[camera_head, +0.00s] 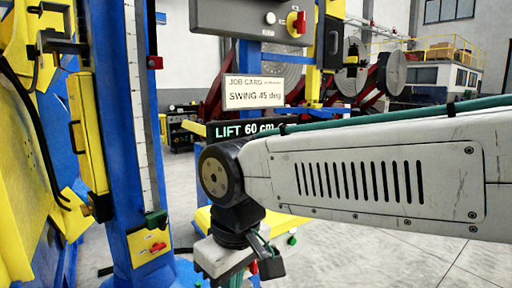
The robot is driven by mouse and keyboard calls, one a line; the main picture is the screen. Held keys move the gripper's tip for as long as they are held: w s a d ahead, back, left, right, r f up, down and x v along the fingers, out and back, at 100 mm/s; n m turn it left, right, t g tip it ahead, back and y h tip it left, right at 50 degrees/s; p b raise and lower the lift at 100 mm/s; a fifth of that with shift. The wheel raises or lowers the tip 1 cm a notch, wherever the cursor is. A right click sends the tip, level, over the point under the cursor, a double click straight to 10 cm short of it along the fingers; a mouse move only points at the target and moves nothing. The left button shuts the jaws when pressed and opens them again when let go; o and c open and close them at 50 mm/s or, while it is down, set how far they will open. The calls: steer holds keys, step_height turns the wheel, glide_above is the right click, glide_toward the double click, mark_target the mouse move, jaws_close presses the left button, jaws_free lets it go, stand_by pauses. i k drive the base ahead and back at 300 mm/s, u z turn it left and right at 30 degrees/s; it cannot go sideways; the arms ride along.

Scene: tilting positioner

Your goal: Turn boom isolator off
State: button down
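A red rotary switch on a yellow plate (296,24) is on the right side of a grey control box (240,18) at the top. A second red handle (157,247) is on a yellow plate low on the blue column. I cannot read a label naming either as the boom isolator. My gripper (258,262) hangs below my arm's wrist at the bottom centre, right of the lower red handle and well below the box. It is partly hidden and cut off by the frame, so its opening is unclear.
A blue column (112,120) with a white scale stands at left, beside yellow machine parts. A job card (254,92) reads "SWING 45 deg"; a sign below reads "LIFT 60 cm" (243,129). My arm crosses the right side. Grey floor (400,262) shows at bottom right.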

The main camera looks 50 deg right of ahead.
mark_target(253, 267)
steer(key=z, duration=1.55)
steer(key=k, duration=0.55)
steer(key=u, duration=1.05)
